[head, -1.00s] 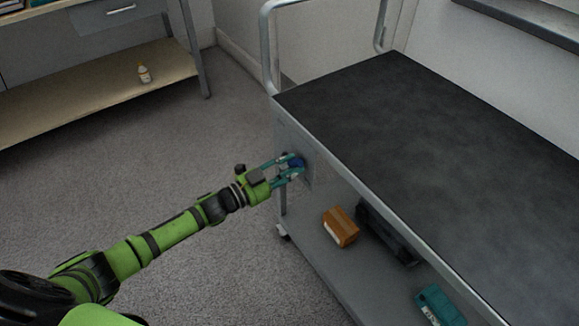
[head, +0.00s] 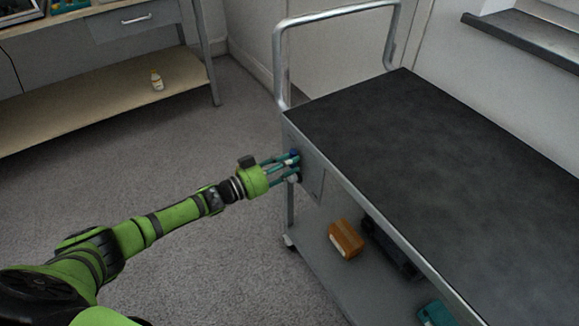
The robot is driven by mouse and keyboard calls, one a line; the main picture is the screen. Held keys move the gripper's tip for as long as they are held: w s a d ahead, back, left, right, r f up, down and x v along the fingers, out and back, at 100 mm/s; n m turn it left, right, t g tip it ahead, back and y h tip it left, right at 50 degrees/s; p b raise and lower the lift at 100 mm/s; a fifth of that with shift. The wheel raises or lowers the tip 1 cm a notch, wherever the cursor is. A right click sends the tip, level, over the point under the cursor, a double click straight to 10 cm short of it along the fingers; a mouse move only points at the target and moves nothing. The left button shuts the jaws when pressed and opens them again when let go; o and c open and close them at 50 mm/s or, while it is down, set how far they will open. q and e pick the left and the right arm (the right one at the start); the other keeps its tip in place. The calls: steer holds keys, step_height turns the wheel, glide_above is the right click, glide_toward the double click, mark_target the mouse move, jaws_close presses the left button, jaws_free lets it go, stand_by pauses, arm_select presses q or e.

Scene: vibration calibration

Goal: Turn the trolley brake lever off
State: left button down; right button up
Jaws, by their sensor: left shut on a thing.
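The trolley (head: 420,150) has a dark top, a grey side panel and a metal push handle (head: 335,12) at its far end. A small blue part, which looks like the brake lever (head: 294,153), sits on the side panel near the far corner. My left gripper (head: 292,166) reaches it from the left and is shut on it. The teal fingers cover much of the lever, so its exact angle is hard to tell. My right gripper is not in view.
On the trolley's lower shelf are a brown box (head: 346,238), a black case (head: 390,250) and a teal item (head: 437,313). The carpet (head: 150,160) between is clear.

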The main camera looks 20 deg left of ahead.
arm_select(q)
steer(key=shift+w+a+r+n, duration=0.1)
steer(key=shift+n, duration=0.2)
steer(key=c, duration=0.8)
jaws_free()
steer(key=shift+c, duration=0.2)
steer(key=v, duration=1.2)
steer(key=shift+a, duration=0.1)
